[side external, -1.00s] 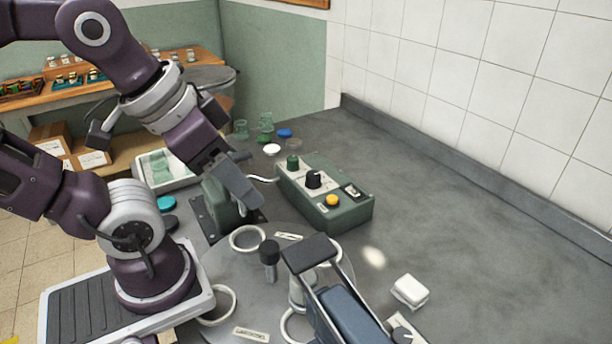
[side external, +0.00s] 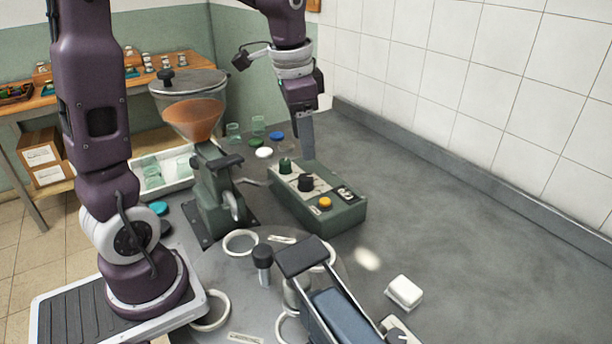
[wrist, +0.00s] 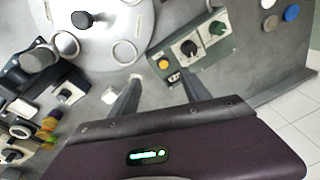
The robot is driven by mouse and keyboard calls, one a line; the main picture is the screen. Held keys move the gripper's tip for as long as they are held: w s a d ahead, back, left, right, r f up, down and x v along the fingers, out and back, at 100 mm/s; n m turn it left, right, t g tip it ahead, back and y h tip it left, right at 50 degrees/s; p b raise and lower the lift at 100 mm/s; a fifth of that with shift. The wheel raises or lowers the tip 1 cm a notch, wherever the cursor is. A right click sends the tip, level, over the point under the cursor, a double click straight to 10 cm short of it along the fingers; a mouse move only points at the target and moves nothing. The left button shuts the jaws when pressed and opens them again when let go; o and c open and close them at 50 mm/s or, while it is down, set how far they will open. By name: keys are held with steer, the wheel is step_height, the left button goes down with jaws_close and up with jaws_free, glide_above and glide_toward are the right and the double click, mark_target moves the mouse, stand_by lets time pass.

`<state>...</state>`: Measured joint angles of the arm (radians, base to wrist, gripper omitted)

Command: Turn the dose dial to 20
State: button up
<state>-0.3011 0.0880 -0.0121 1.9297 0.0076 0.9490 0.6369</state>
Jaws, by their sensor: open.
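A green control box (side external: 340,219) stands on the grey bench. Its pale top carries a black pointer knob (side external: 306,183), a green knob (side external: 285,166), a yellow button (side external: 325,203) and a dark switch (side external: 346,193). The black knob looks like the dose dial; its scale marks and setting are too small to read. My gripper (side external: 306,135) points down above the far side of the box. In the wrist view my gripper (wrist: 160,93) is open with nothing between the fingers, and the black knob (wrist: 189,47) lies ahead of the fingertips, apart from them.
A hopper machine (side external: 195,105) with orange-brown contents stands left of the box. A round grey turntable with pale rings (side external: 240,243) and a dark-topped post (side external: 263,256) is in front. A white block (side external: 404,292) lies at right. The bench right of the box is clear.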

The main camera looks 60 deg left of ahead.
steer(key=m+g, duration=0.2)
glide_above(306, 177)
steer(key=shift+h, duration=0.3)
steer(key=f, duration=0.9)
steer(key=shift+s+d, duration=0.1)
steer(key=shift+d, duration=0.1)
steer(key=f, duration=0.7)
steer(key=shift+a+f, duration=0.25)
steer(key=shift+f, duration=0.1)
jaws_close()
